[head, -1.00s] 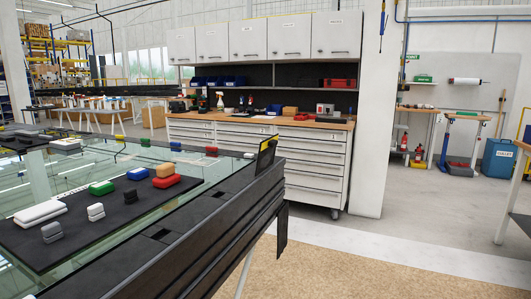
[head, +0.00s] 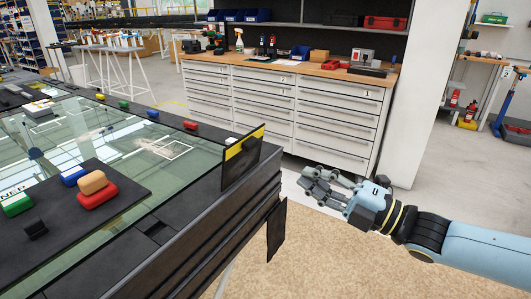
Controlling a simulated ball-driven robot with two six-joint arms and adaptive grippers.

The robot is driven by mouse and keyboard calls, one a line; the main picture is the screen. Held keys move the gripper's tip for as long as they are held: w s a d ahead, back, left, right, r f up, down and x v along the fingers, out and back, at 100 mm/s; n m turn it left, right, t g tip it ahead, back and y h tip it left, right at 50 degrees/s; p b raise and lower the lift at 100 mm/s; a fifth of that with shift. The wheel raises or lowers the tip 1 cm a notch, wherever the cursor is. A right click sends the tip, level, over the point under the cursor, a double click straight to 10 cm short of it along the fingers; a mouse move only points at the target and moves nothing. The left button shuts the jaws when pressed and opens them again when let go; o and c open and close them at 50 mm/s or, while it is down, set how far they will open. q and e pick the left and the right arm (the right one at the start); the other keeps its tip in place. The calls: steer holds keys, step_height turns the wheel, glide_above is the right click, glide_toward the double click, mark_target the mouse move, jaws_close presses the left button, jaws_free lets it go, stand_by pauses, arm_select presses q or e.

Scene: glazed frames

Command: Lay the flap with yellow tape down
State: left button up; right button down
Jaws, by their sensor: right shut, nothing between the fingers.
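The flap with yellow tape (head: 240,166) is a dark panel standing up at the right end of the glass-topped table's near edge. A yellow strip runs along its upper part. My right gripper (head: 312,181) is to the right of the flap, apart from it, with its fingers pointing left. It is shut and empty. A second dark flap (head: 276,230) hangs down below the table's right end. My left gripper is not in view.
The glass table (head: 118,146) carries a black mat with several coloured blocks, including a red block (head: 97,193). A grey drawer cabinet (head: 285,113) stands behind. The floor (head: 370,270) in front of the table's right end is clear.

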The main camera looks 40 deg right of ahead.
steer(key=p, duration=0.2)
glide_toward(247, 158)
step_height(247, 158, up, 5)
steer(key=w+a, duration=0.2)
steer(key=w, duration=0.1)
steer(key=shift+w+a, duration=0.35)
